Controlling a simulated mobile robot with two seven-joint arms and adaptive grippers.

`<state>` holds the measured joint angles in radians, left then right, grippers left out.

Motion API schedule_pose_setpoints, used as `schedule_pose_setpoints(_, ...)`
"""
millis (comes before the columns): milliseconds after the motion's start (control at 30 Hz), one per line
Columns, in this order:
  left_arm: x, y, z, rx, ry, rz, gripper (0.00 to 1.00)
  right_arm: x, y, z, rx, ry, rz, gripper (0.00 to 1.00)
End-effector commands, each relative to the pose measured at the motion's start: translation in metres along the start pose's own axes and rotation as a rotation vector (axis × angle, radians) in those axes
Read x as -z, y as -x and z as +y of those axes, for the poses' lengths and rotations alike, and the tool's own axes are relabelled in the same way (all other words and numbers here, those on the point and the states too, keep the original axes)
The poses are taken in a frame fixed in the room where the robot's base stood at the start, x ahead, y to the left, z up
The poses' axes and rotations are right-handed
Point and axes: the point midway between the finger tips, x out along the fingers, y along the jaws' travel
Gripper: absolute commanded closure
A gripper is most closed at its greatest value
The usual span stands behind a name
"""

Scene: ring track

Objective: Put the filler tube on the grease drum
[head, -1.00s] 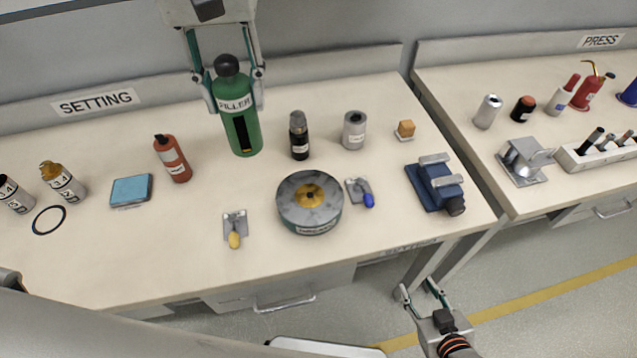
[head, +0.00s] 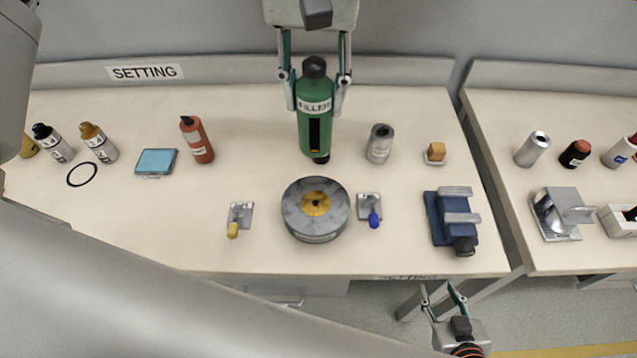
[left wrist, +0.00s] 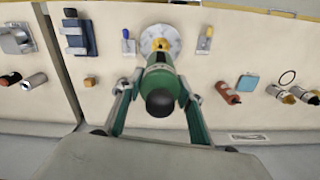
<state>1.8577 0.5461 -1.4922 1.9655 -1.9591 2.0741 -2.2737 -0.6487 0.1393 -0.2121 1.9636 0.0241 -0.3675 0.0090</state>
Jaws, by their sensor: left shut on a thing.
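The filler tube is a green cylinder (head: 315,90) with a black cap, a FILLER label and a dark stripe. My left gripper (head: 315,108) is shut around it and holds it upright, behind the drum in the head view. The left wrist view shows the tube's cap and green body (left wrist: 160,80) between the fingers. The grease drum (head: 315,225) is a round grey drum with a yellow centre, on the SETTING table; the tube is apart from it. The drum also shows in the left wrist view (left wrist: 174,37). My right gripper (head: 440,292) is open and empty by the table's front edge.
Small clamps with a yellow handle (head: 234,228) and a blue handle (head: 374,217) flank the drum. A grey can (head: 380,145), blue vise (head: 437,220) and red bottle (head: 197,140) stand around.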

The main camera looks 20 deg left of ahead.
Motion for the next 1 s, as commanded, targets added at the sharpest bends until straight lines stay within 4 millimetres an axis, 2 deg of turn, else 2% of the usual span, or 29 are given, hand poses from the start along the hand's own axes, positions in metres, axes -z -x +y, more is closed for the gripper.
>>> schedule_pose_setpoints(100,-0.002,-0.030,-0.001,0.002,-0.001,-0.007,0.91,0.000,0.000,0.000,0.000,0.000,0.000,0.60)
schedule_pose_setpoints(500,-0.002,-0.122,-0.001,0.000,0.001,-0.006,0.91,0.004,0.003,0.000,0.001,0.000,-0.002,0.60)
schedule_pose_setpoints(600,-0.001,-0.135,0.000,-0.001,0.000,-0.004,0.91,0.004,0.004,0.000,0.001,0.000,-0.002,0.60)
schedule_pose_setpoints(767,-0.001,-0.146,0.000,0.000,0.000,-0.002,0.91,0.005,0.004,0.000,0.001,0.000,-0.002,0.60)
schedule_pose_setpoints(1000,-0.002,-0.177,0.000,0.000,0.000,-0.004,0.91,0.007,0.006,0.001,0.001,0.000,-0.003,0.60)
